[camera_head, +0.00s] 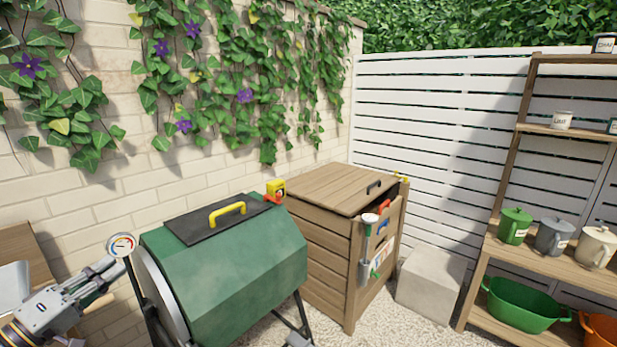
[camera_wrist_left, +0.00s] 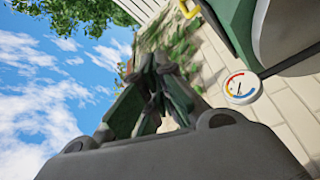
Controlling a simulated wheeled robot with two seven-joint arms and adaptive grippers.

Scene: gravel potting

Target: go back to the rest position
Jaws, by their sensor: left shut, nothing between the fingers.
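My left gripper (camera_head: 112,272) is at the lower left in the head view, beside the left end of the green drum composter (camera_head: 225,265). It is shut and empty. In the left wrist view its fingers (camera_wrist_left: 158,68) are together with nothing between them. A round dial gauge (camera_head: 122,244) stands close to the fingertips in the head view; it also shows in the left wrist view (camera_wrist_left: 241,87), to the right of the fingers and apart from them. My right gripper is not seen.
The composter has a dark lid with a yellow handle (camera_head: 227,212). A wooden bin (camera_head: 325,240) and a stone block (camera_head: 431,280) stand right of it. A shelf (camera_head: 545,258) holds pots and tubs. A brick wall (camera_head: 80,190) is behind; part of a wooden surface (camera_head: 22,245) is at far left.

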